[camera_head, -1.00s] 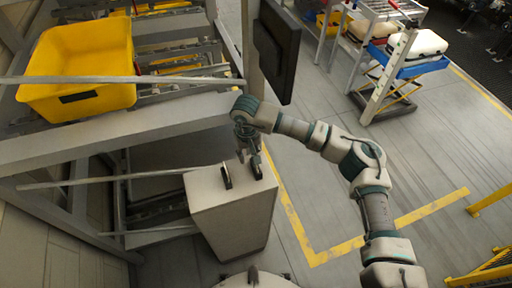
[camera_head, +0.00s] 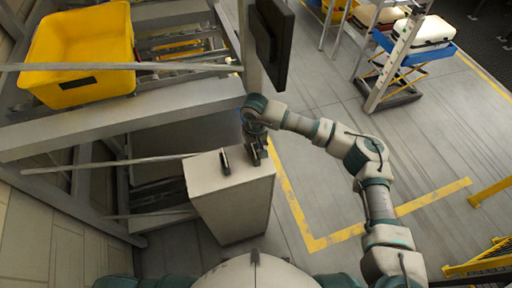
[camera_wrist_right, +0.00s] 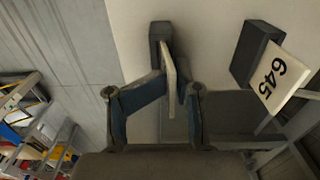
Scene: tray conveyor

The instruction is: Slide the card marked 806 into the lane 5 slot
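My right gripper (camera_head: 254,150) is over the top of a light grey box-shaped stand (camera_head: 205,172). In the right wrist view its fingers (camera_wrist_right: 172,85) are drawn in on both sides of a pale card (camera_wrist_right: 170,72), seen nearly edge-on, so its number cannot be read. The card's far end is at a dark holder (camera_wrist_right: 160,34) on the stand. A second card (camera_wrist_right: 278,78), marked 645, is in another dark holder (camera_wrist_right: 252,52) to the right, apart from the fingers. No card marked 806 can be read, and no lane 5 slot is recognisable. My left gripper is not in view.
A yellow bin (camera_head: 82,50) sits on the grey conveyor frame (camera_head: 120,118) at the left. A dark monitor (camera_head: 270,40) stands on a post behind the stand. A cart with a blue tray (camera_head: 413,46) is at the upper right.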

